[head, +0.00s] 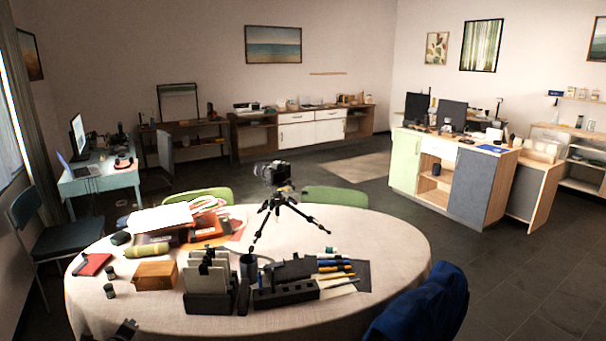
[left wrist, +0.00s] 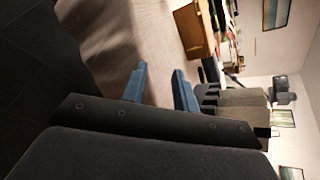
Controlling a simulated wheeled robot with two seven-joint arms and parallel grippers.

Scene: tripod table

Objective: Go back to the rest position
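A black camera (head: 274,174) sits on a small black tripod (head: 283,208) standing upright near the back middle of the oval table (head: 385,240). My left gripper (head: 122,330) shows only as a small dark part at the bottom left edge of the head view, by the table's front edge. In the left wrist view its two blue fingers (left wrist: 160,82) stand apart with nothing between them. The table's pale cloth (left wrist: 155,45) shows beyond the fingers. My right gripper is in neither view.
The table holds a wooden box (head: 156,275), a dark holder with upright cards (head: 209,285), a black organiser (head: 286,292), pens and a pile of books (head: 160,218). A blue chair (head: 425,305) stands at the front right, green chairs behind. Open floor (head: 500,275) lies to the right.

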